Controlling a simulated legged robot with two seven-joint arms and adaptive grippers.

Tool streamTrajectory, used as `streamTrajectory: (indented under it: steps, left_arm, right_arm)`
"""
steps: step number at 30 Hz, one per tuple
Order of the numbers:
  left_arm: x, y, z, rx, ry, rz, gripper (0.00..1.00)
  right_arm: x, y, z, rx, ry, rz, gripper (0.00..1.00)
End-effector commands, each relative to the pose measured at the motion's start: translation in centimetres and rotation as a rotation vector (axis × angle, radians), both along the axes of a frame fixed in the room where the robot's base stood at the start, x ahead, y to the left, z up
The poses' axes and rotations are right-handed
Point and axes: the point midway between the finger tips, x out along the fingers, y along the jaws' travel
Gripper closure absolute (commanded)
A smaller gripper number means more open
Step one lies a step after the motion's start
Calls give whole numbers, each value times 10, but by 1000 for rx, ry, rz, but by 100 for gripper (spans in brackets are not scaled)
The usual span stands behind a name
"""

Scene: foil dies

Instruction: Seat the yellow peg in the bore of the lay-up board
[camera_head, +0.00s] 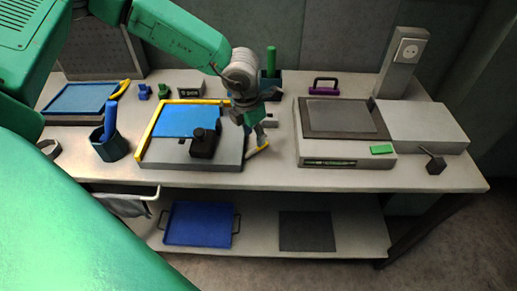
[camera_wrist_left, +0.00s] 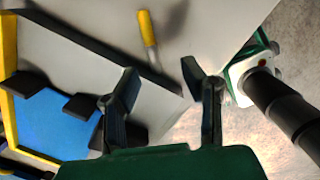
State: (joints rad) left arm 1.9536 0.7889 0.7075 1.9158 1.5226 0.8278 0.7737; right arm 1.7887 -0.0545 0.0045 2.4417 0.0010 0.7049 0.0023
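The yellow peg (camera_head: 258,149) lies on the table just right of the lay-up board. In the left wrist view the peg (camera_wrist_left: 147,28) has a yellow handle and a grey end pointing toward my fingers. The lay-up board (camera_head: 230,158) is a grey slab with a yellow edge strip and a blue sheet; it fills the left of the wrist view (camera_wrist_left: 70,50). I cannot make out its bore. My left gripper (camera_head: 261,132) is above the table beside the peg. Its fingers (camera_wrist_left: 160,78) are apart with nothing between them. My right gripper is not in view.
A black block (camera_head: 204,143) stands on the board. A dark cup (camera_head: 110,148) with a blue handle stands left. A grey press-like unit (camera_head: 345,150) stands right. A dark holder with a green rod (camera_head: 271,62) stands behind my gripper.

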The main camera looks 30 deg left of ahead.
Motion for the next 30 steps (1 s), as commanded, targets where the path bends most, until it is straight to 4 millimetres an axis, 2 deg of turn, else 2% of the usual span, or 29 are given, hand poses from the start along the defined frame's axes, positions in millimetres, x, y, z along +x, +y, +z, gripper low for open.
streamTrajectory:
  steps: [1, 8, 18, 26, 27, 30]
  left_arm:
    - [1, 1, -9, -1, 2, 1, 63]
    - [4, 2, -25, -2, 0, 1, 63]
    - [17, 2, -68, 3, 1, 0, 63]
    - [17, 3, -72, 0, -1, 0, 63]
    - [17, 4, -72, -1, -2, 0, 66]
    - [18, 4, -72, -2, -2, 0, 100]
  right_arm:
    - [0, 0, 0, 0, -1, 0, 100]
    - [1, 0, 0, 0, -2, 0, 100]
    - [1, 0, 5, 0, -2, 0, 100]
    - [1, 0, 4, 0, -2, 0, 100]
    - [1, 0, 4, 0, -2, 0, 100]
    - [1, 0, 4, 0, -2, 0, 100]
